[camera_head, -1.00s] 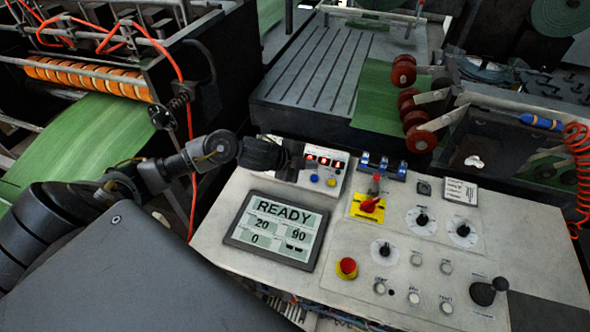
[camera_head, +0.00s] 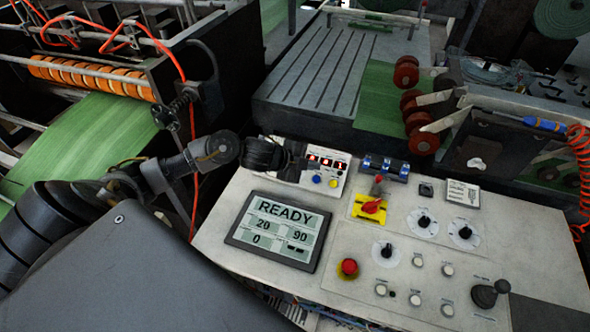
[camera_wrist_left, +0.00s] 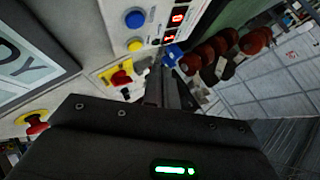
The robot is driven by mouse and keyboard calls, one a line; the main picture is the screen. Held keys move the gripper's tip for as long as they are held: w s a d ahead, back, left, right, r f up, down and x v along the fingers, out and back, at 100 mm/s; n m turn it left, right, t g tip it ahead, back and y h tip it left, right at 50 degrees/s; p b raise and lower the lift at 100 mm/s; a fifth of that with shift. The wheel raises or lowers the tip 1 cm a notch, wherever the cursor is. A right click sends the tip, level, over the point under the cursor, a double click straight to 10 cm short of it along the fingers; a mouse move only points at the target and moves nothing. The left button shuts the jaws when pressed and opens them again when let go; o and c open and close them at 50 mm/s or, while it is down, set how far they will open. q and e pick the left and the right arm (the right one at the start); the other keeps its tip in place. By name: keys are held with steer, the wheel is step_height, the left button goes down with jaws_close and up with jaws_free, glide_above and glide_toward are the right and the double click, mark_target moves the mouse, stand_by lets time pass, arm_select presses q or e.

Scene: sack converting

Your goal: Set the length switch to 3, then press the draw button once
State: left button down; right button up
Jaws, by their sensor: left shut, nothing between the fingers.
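The pale control panel (camera_head: 345,225) holds several black dial knobs, including an upper one (camera_head: 424,221), a right one (camera_head: 465,232) and a lower one (camera_head: 386,250). Their labels are too small to read, so I cannot tell which is the length switch or its setting. Several small white push buttons, such as one (camera_head: 415,299), sit low on the panel; the draw button's label is unreadable. My left gripper (camera_head: 297,162) is shut and empty, over the left part of a small box with red digits (camera_head: 326,162). In the wrist view its dark fingers (camera_wrist_left: 170,88) point toward the panel. My right gripper is out of view.
The screen (camera_head: 275,232) reads READY, 20, 90 and 0. A red emergency button (camera_head: 348,268), a red rotary switch on yellow (camera_head: 373,206), blue and yellow buttons (camera_head: 325,181) and a black lever (camera_head: 488,293) stand up from the panel. Red rollers (camera_head: 418,125) lie behind.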

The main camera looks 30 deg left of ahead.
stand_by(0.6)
arm_select(q)
steer(key=r+n+b, duration=0.1)
steer(key=n+b, duration=0.1)
steer(key=n, duration=0.3)
steer(key=w+r+n+g+b, duration=0.1)
steer(key=n+b, duration=0.2)
steer(key=n, duration=0.2)
steer(key=d+r+n+h+b, duration=0.1)
steer(key=n+b, duration=0.2)
steer(key=n, duration=0.2)
steer(key=shift+w+r+g, duration=0.2)
steer(key=shift+r+g, duration=0.2)
